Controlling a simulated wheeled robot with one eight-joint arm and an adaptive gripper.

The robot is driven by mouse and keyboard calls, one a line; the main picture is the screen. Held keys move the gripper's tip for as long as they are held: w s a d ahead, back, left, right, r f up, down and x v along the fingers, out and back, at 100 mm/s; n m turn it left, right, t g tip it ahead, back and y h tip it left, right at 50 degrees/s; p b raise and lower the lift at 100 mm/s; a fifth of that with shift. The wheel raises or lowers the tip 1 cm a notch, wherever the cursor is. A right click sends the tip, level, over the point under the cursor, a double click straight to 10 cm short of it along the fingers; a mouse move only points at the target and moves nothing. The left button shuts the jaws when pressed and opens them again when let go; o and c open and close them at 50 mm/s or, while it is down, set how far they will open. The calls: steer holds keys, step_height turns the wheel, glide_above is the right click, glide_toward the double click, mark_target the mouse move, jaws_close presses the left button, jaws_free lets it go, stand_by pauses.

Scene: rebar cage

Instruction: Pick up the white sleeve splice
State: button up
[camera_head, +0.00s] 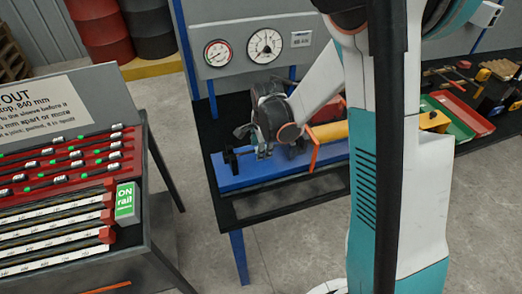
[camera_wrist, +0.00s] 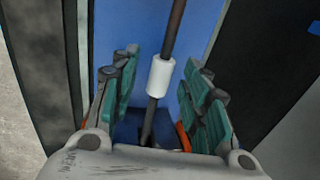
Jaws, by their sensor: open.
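The white sleeve splice (camera_wrist: 161,75) is a short white cylinder around a dark rebar (camera_wrist: 174,33) in the wrist view. The bar runs above a blue surface. My gripper (camera_wrist: 166,84) is open, with one teal-padded finger on each side of the sleeve and gaps between pads and sleeve. In the head view my gripper (camera_head: 250,142) hangs over the blue block (camera_head: 270,178) on the black table. The sleeve cannot be made out in the head view, where my gripper and arm are in front.
A rack (camera_head: 75,170) with several rebars stands at the left, with a green sign (camera_head: 125,204). A gauge panel (camera_head: 255,45) stands behind the table. Red (camera_head: 455,112) and green trays and tools lie at the right. Grey floor is free between rack and table.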

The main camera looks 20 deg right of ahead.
steer(key=shift+c, duration=0.2)
jaws_close()
steer(key=shift+r, duration=0.15)
